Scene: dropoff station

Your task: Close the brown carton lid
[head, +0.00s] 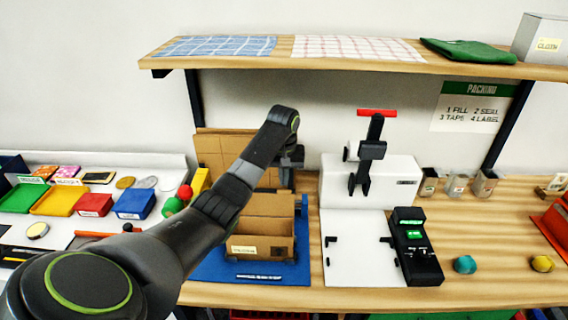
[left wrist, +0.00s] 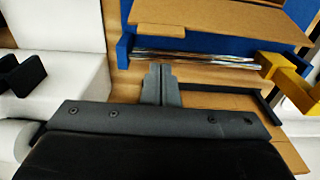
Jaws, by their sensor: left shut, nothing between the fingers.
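The brown carton (head: 262,246) stands open on a blue mat (head: 210,268), left of the middle of the worktop. Its lid (head: 212,150) is raised at the back, a tall brown panel with crease lines. My left arm crosses in front of the lid and hides part of it. My left gripper (head: 288,165) points down near the carton's back right corner, beside the lid. In the left wrist view its fingers (left wrist: 160,84) are together and empty, with brown cardboard (left wrist: 230,22) ahead; whether they touch anything I cannot tell. My right gripper is not in view.
A white machine with a black lever and red handle (head: 377,113) stands right of the carton. A black device (head: 413,246) lies in front of it. Coloured trays (head: 133,202) are at left. A shelf (head: 330,63) hangs above. The right worktop has some free room.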

